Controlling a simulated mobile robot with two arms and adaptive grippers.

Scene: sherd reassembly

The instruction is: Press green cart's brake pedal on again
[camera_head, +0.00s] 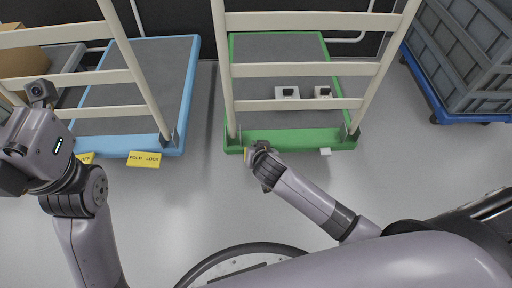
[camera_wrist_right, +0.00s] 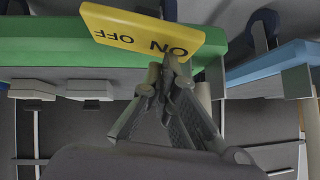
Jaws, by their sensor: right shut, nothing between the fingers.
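The green cart (camera_head: 300,140) stands in the middle of the head view, with a grey deck and a cream rail frame. In the head view the pedal is mostly hidden by my right gripper (camera_head: 258,152) at the cart's near left corner. In the wrist view my right gripper (camera_wrist_right: 168,68) is shut and empty, its tips at the pedal's ON end; I cannot tell whether they touch. My left gripper is at the left edge, its fingers not visible.
A blue cart (camera_head: 135,153) stands to the left, with a yellow FOLD LOCK tab (camera_head: 144,159) and another yellow pedal (camera_head: 86,157). Two small white blocks (camera_head: 287,92) sit on the green cart. Grey crates (camera_head: 465,60) stand on a blue dolly at right. The near floor is clear.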

